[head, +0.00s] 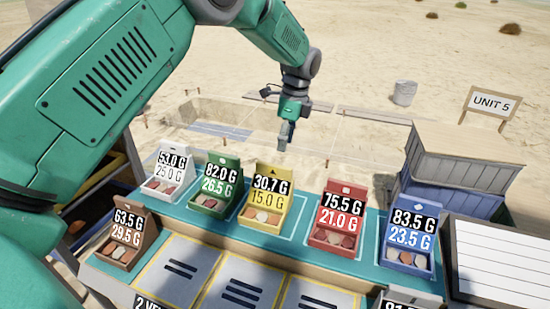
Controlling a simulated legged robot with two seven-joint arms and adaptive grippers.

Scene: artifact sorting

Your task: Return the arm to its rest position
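My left arm comes in from the left, and its gripper (285,137) hangs fingers down above and behind the yellow box. It looks apart from every box. Its fingertips are too small to tell whether they are open or shut, and I make out no artifact at them. Boxes with weight labels and small round pieces stand in a row: white (168,168), green (216,184), yellow (266,200), red (338,217) and blue (410,236). A brown box (122,240) stands at the front left. My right gripper is out of view.
The teal table (290,240) has grey panels (240,283) in front. A partly cut-off white box (410,300) shows at the bottom. Crates (460,160) and a UNIT 5 sign (491,103) stand at the right. Open sand with a roped dig area lies behind.

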